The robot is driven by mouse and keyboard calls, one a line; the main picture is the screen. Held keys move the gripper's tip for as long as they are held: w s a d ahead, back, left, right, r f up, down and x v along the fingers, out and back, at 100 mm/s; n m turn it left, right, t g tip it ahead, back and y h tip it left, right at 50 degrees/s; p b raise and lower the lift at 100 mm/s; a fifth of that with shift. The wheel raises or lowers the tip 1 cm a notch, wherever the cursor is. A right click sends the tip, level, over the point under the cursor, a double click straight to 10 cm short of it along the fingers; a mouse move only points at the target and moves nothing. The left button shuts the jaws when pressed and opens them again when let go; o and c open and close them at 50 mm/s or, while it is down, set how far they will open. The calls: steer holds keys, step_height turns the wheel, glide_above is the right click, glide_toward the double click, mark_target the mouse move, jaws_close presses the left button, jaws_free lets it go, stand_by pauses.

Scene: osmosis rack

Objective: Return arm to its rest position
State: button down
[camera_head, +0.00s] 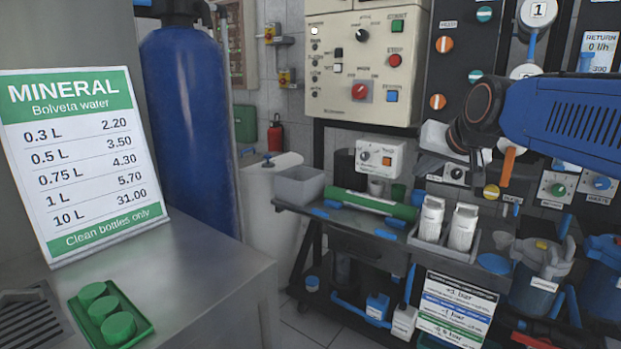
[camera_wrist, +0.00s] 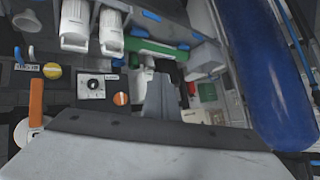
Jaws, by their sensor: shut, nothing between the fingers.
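My arm (camera_head: 565,112) is blue and reaches in from the right edge of the head view, raised in front of the panels. My gripper (camera_head: 436,136) hangs at its end, pale grey and partly hidden by the dark wrist joint. In the wrist view the grey gripper body fills the bottom and the fingers (camera_wrist: 160,97) stand together in the middle, shut with nothing between them. The fingers are clear of the bench and its items.
A cart (camera_head: 345,228) below holds two white filter cups (camera_head: 461,228), a green tube (camera_head: 372,204) and a grey bin (camera_head: 299,186). A beige control box (camera_head: 366,60) hangs behind. A blue tank (camera_head: 190,120) and a steel counter (camera_head: 215,275) stand left.

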steer(key=s+d+f+n+g, duration=0.1)
steer(key=s+d+f+g, duration=0.1)
steer(key=s+f, duration=1.1)
steer(key=s+d+f+n+g+h, duration=0.1)
steer(key=s+f+g, duration=0.2)
steer(key=s+f, duration=1)
steer(key=shift+s+d, duration=0.4)
steer(key=shift+s, duration=0.5)
